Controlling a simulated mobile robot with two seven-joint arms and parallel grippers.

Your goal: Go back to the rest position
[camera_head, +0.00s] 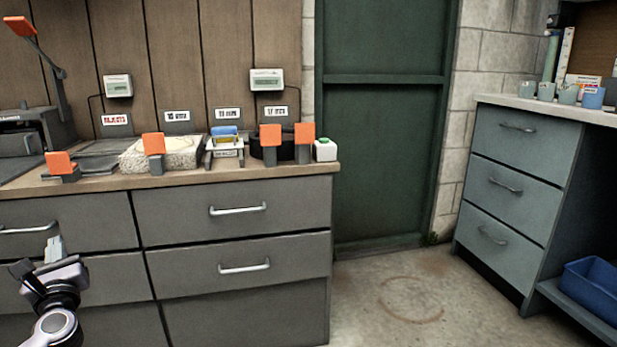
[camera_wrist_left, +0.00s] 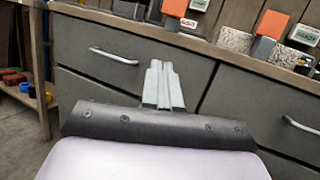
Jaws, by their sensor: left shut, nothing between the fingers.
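My left gripper (camera_head: 54,245) is at the lower left of the head view, in front of the grey drawer cabinet (camera_head: 235,304) and below its wooden top. Its two pale fingers are together with nothing between them. In the left wrist view the shut fingers (camera_wrist_left: 164,84) point toward the drawer fronts, with clear space around them. My right gripper is in neither view.
The wooden counter (camera_head: 316,170) carries orange-flagged devices, a pale rough block (camera_head: 180,154) and a white box with a green button (camera_head: 325,150). Drawer handles (camera_head: 238,209) stick out. A grey-blue cabinet (camera_head: 513,180) and blue bin (camera_head: 594,287) stand right. The floor between is clear.

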